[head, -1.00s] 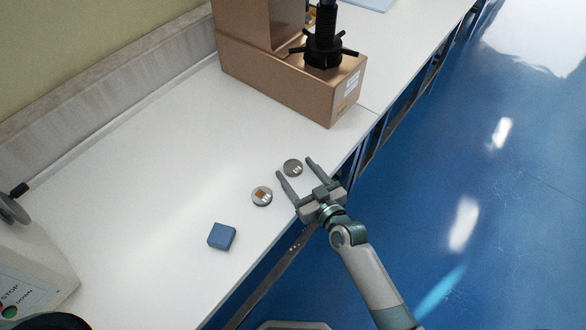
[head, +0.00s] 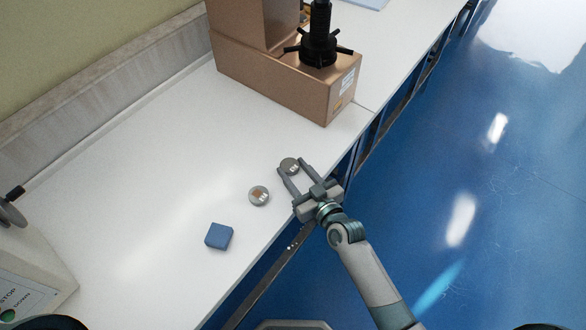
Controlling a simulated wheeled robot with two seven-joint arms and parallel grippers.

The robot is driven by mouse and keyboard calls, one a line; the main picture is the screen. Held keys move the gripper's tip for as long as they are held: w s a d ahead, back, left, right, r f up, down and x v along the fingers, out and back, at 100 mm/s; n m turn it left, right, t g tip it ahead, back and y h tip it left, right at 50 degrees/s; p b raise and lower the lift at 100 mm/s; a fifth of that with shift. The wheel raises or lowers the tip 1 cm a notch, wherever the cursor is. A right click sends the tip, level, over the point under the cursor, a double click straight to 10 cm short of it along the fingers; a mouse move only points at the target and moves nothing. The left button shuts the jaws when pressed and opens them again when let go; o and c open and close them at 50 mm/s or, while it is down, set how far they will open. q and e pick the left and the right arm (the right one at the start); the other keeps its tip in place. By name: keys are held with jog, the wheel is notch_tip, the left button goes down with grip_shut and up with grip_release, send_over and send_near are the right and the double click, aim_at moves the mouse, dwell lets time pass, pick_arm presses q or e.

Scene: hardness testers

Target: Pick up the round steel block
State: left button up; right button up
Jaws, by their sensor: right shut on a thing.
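A round steel block (head: 289,164) with pale marks on its top lies near the front edge of the white bench. My right gripper (head: 293,167) has its two fingers on either side of this block and is shut on it. The block appears to be still at bench height. A second round steel disc (head: 259,196), with an orange-brown square on top, lies to the left of the gripper, apart from it. My left gripper is not in view.
A blue block (head: 218,236) lies on the white bench (head: 140,190) at lower left. A copper-coloured hardness tester (head: 270,85) with a black handwheel (head: 319,50) stands behind. Another machine (head: 30,275) stands at the left edge. The bench middle is clear.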

aim_at(295, 172)
jog(key=shift+r+p, duration=0.8)
jog(key=shift+r, duration=0.15)
notch_tip(295, 172, up, 3)
jog(key=p, duration=0.3)
jog(key=s+d+r+p, duration=0.3)
jog(key=d+r+p, duration=0.2)
jog(key=d, duration=0.6)
jog(key=shift+s+r+p, duration=0.3)
jog(key=shift+s+r, duration=0.1)
jog(key=shift+r, duration=0.2)
